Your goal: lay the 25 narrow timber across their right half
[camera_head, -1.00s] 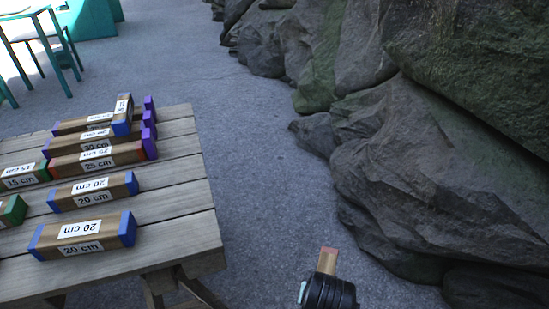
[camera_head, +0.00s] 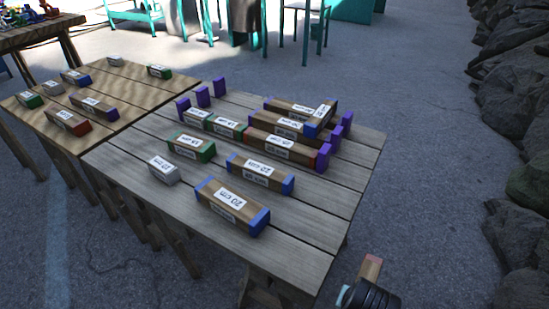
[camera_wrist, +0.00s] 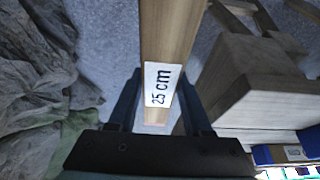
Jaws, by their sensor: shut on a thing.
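My gripper (camera_wrist: 160,112) is shut on a timber labelled 25 cm (camera_wrist: 172,35), seen close up in the wrist view. In the head view the held timber (camera_head: 370,267) shows only a short reddish-tipped end, off the table's front right corner. A stack of timbers lies at the table's back right. Its front row has a red-ended timber (camera_head: 280,150) beside a green-ended 15 cm one (camera_head: 222,126). A blue-ended timber (camera_head: 320,118) lies crosswise on top at the right. Purple ends (camera_head: 323,158) show at the stack's right side, others (camera_head: 203,97) at its left.
Blue-ended 20 cm timbers (camera_head: 232,205) (camera_head: 260,172), a green-ended timber (camera_head: 191,146) and a grey-ended one (camera_head: 164,170) lie nearer on the plank table (camera_head: 290,240). A second table (camera_head: 130,90) with short timbers adjoins at left. Rocks (camera_head: 520,110) line the right.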

